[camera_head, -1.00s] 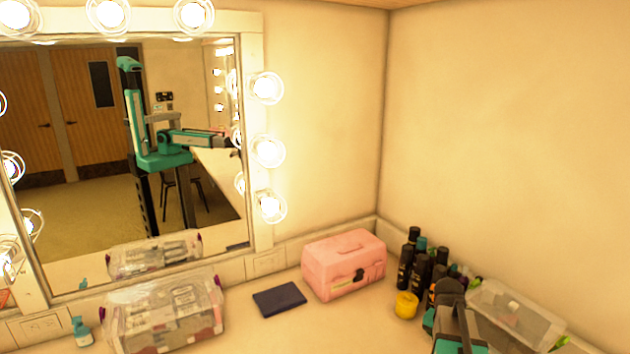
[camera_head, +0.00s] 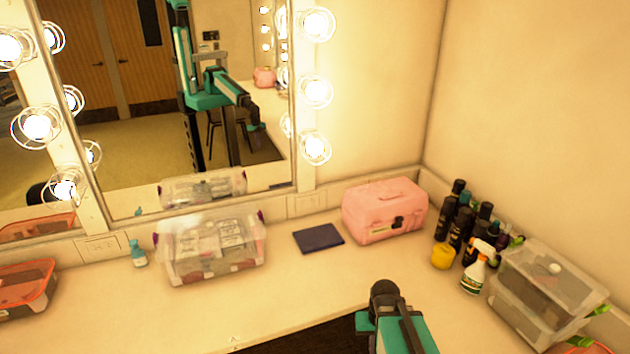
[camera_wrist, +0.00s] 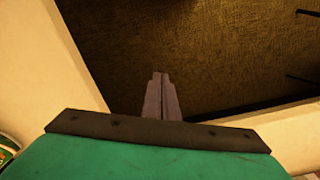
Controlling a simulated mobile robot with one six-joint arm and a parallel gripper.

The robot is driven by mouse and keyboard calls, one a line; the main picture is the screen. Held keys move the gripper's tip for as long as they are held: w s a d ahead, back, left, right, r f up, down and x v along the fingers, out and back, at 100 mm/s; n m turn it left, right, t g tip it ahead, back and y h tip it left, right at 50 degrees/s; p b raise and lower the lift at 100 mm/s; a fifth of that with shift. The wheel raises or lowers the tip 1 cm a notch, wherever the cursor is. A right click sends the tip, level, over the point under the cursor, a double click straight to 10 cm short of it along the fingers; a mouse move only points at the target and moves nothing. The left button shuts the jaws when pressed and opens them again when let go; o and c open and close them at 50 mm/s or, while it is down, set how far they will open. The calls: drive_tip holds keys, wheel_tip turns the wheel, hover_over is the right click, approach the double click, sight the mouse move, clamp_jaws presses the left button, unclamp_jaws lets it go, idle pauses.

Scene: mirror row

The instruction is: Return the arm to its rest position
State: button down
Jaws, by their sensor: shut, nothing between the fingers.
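My arm, teal and black, shows at the lower middle right of the head view, over the front edge of the counter; its fingers are hidden there. In the wrist view my gripper (camera_wrist: 161,97) has its two grey fingers together, with nothing between them. The fingers point down past the counter edge toward the brown floor (camera_wrist: 215,55). The mirror (camera_head: 150,110) reflects my column and arm, with the arm sloping down to the right.
A pink case (camera_head: 385,212), a dark flat book (camera_head: 318,238) and a clear bin (camera_head: 212,250) stand along the wall. Several bottles (camera_head: 470,215), a yellow jar (camera_head: 443,257), a spray bottle (camera_head: 476,274) and clear boxes (camera_head: 545,290) stand at right. The counter's middle (camera_head: 290,285) is bare.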

drive_tip(key=s+f+g+b, duration=0.3)
drive_tip(key=s+f+b, duration=0.4)
drive_tip(key=s+f, duration=0.6)
drive_tip(key=s+f+g+b, duration=0.3)
drive_tip(key=s+f+b, duration=0.4)
drive_tip(key=s+f, duration=0.6)
wheel_tip(320, 180, down, 7)
drive_tip(key=shift+s+a+r, duration=0.1)
drive_tip(key=shift+s+a, duration=0.1)
drive_tip(key=shift+a, duration=0.1)
drive_tip(key=shift+d, duration=0.1)
